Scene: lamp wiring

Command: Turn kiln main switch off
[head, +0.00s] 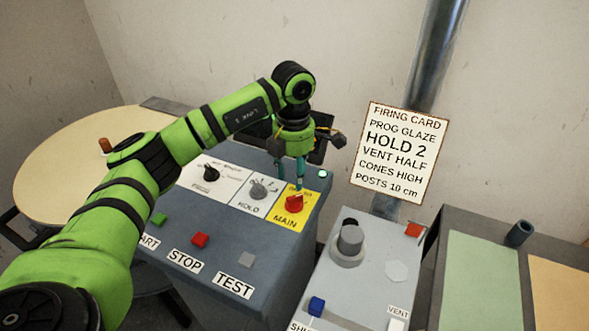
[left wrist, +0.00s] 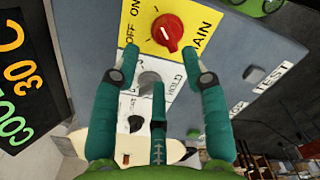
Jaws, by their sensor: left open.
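The kiln main switch is a red rotary knob (head: 294,203) on a yellow plate marked MAIN, at the right end of the kiln panel's upper row. It also shows in the left wrist view as a red knob (left wrist: 168,34), with OFF and ON lettered beside it. Which label its pale mark points to is hard to tell. My left gripper (head: 299,182) is open just above the knob, teal fingers pointing down. In the left wrist view its spread fingers (left wrist: 162,62) are empty, with the knob beyond the tips and no clear contact. My right gripper is out of view.
The hold knob (head: 258,190) sits left of the yellow plate. Green, red (head: 200,240) and grey buttons line the front. A grey vent box (head: 345,285) stands right; a firing card (head: 393,150) hangs behind. A display (left wrist: 25,75) reads 30 C.

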